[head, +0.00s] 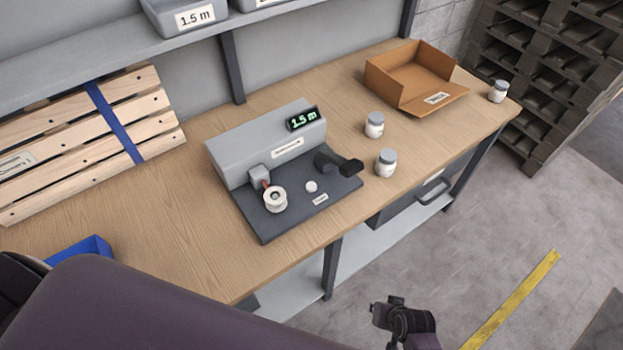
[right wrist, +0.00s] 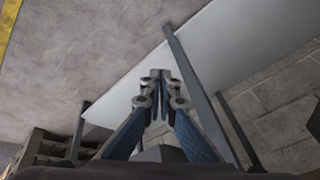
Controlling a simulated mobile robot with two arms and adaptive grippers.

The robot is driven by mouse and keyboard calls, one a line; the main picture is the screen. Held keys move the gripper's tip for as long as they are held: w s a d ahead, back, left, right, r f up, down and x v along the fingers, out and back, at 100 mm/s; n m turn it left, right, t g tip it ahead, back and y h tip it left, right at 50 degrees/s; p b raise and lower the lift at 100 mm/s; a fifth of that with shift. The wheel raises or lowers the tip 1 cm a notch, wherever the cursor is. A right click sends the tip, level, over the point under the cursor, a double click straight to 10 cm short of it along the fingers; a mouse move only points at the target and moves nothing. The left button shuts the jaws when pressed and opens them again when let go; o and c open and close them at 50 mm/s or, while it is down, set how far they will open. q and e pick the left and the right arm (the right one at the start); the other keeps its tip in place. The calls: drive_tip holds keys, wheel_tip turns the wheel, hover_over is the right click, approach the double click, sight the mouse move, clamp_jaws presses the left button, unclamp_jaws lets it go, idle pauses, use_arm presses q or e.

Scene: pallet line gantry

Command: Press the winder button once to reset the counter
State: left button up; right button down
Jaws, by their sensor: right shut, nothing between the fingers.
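The winder (head: 240,152) is a grey housing on a dark base plate (head: 270,226), standing on the wooden bench. A small round white button (head: 311,187) sits on the plate behind a small label, between a white spool (head: 275,204) and a black arm-like part (head: 340,163). My right gripper (head: 382,308) is in front of the bench, over the floor and well apart from the winder. In the right wrist view its fingers (right wrist: 160,76) are shut and empty. My left gripper is out of view.
A slatted wooden panel (head: 60,145) and blue bin (head: 88,250) are left. Bench front edge lies between gripper and winder.

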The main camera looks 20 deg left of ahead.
drive_tip(key=w+a+r+y+p, duration=0.1)
drive_tip(key=w+a+r, duration=0.25)
drive_tip(key=r, duration=0.35)
drive_tip(key=w+a+r+t+y+p, duration=0.1)
drive_tip(key=w+a+r, duration=0.25)
drive_tip(key=r, duration=0.35)
drive_tip(key=w+a+r+y+p, duration=0.1)
drive_tip(key=w+a+r, duration=0.25)
drive_tip(key=r, duration=0.35)
wheel_tip(320, 180, up, 14)
drive_tip(key=f+n+y+p, duration=0.1)
drive_tip(key=y, duration=0.1)
hover_over(314, 187)
drive_tip(key=shift+r, duration=0.2)
drive_tip(key=shift+a+f, duration=0.1)
wheel_tip(314, 187, down, 8)
drive_tip(key=b, duration=0.7)
drive_tip(key=shift+f+b, duration=0.3)
drive_tip(key=shift+b, duration=0.05)
drive_tip(key=shift+f, duration=0.45)
